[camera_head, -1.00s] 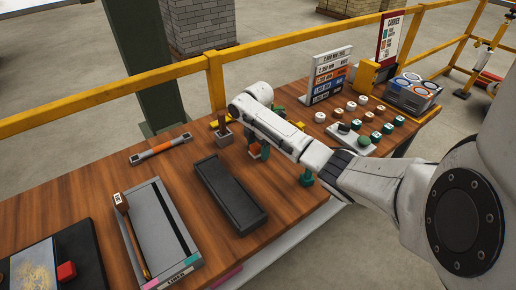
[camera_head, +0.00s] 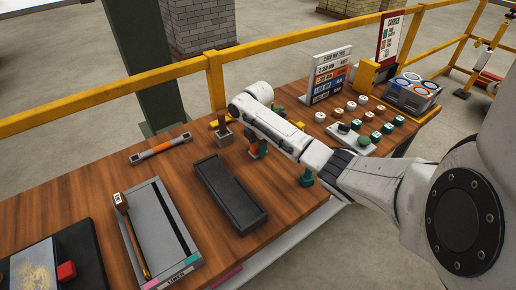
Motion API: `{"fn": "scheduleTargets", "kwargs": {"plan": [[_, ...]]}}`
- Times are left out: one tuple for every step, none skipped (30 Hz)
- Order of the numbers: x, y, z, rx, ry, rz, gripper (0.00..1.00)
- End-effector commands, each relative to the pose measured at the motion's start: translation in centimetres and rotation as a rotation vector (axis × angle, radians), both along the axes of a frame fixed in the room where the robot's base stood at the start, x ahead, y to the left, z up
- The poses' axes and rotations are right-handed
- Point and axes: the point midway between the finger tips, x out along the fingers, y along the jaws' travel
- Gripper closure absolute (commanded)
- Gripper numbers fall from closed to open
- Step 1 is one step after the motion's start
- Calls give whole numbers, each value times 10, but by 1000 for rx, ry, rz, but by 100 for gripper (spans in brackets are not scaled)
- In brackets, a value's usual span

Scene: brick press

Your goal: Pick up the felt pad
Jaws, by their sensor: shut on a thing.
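My arm reaches in from the right over the wooden table, its white wrist (camera_head: 252,98) above the back middle. My gripper is hidden behind the wrist and forearm, so its jaws and anything between them do not show. I cannot make out the felt pad for certain. Small orange and teal shapes (camera_head: 258,150) show just below the forearm, too small to name. A long dark tray (camera_head: 230,194) lies in front of the arm.
A wooden-handled tool stands in a grey block (camera_head: 223,136) left of the wrist. A grey tray (camera_head: 160,230) holds a wooden-handled tool. An orange-banded bar (camera_head: 160,149) lies behind it. Several round pieces (camera_head: 375,137) and a sign rack (camera_head: 331,75) stand right. A yellow rail (camera_head: 110,97) runs behind.

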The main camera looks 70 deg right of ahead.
Motion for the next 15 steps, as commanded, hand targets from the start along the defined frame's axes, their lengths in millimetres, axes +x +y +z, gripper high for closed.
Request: {"fn": "scheduleTargets", "kwargs": {"plan": [[0, 0, 1, -1, -1, 0, 85], [0, 0, 2, -1, -1, 0, 85], [1, 0, 5, -1, -2, 0, 85], [1, 0, 7, -1, -2, 0, 85], [1, 0, 11, -2, -3, 1, 85], [1, -1, 16, -2, -3, 1, 85], [1, 0, 21, -2, -3, 1, 85], [1, 0, 27, -3, -4, 1, 85], [1, -1, 35, -3, -4, 1, 85], [1, -1, 41, -3, -5, 1, 85], [1, -1, 47, -3, -4, 1, 85], [1, 0, 55, -3, -4, 1, 85], [1, 0, 60, -3, -4, 1, 85], [1, 0, 66, -2, -3, 1, 85], [1, 0, 72, -2, -3, 1, 85]]}}
